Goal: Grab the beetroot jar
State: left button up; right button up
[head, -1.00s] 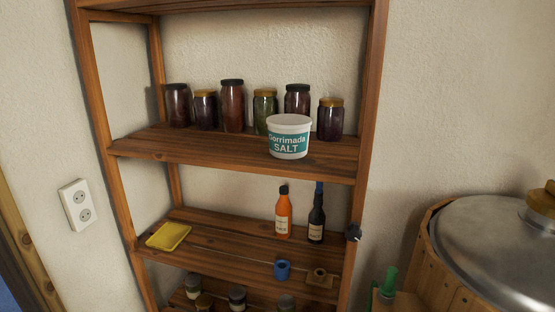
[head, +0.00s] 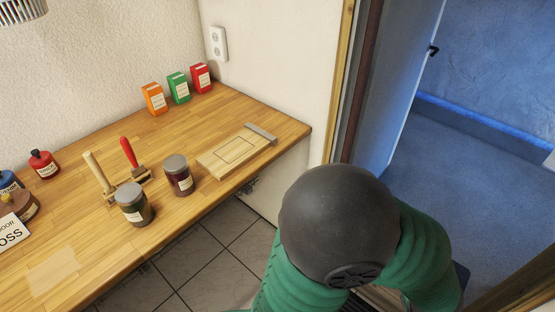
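A jar with dark red contents, a grey lid and a pale label (head: 179,180) stands upright near the front edge of the wooden worktop (head: 75,205). It could be the beetroot jar, but its label is too small to read. A second grey-lidded jar with dark greenish contents (head: 135,210) stands just left of it, also near the edge. Neither gripper shows in the head view. A dark rounded part with green ribbed sleeves, apparently my own arm, covers the lower right.
A wooden board (head: 236,151) lies right of the jars. Red- and wood-handled tools (head: 128,172) stand behind them. Orange (head: 155,99), green (head: 179,88) and red (head: 201,78) boxes line the back. Bottles crowd the far left. A doorway with a blue-lit floor (head: 470,140) opens at right.

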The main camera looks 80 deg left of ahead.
aim_at(177, 169)
jog(key=u, duration=3.55)
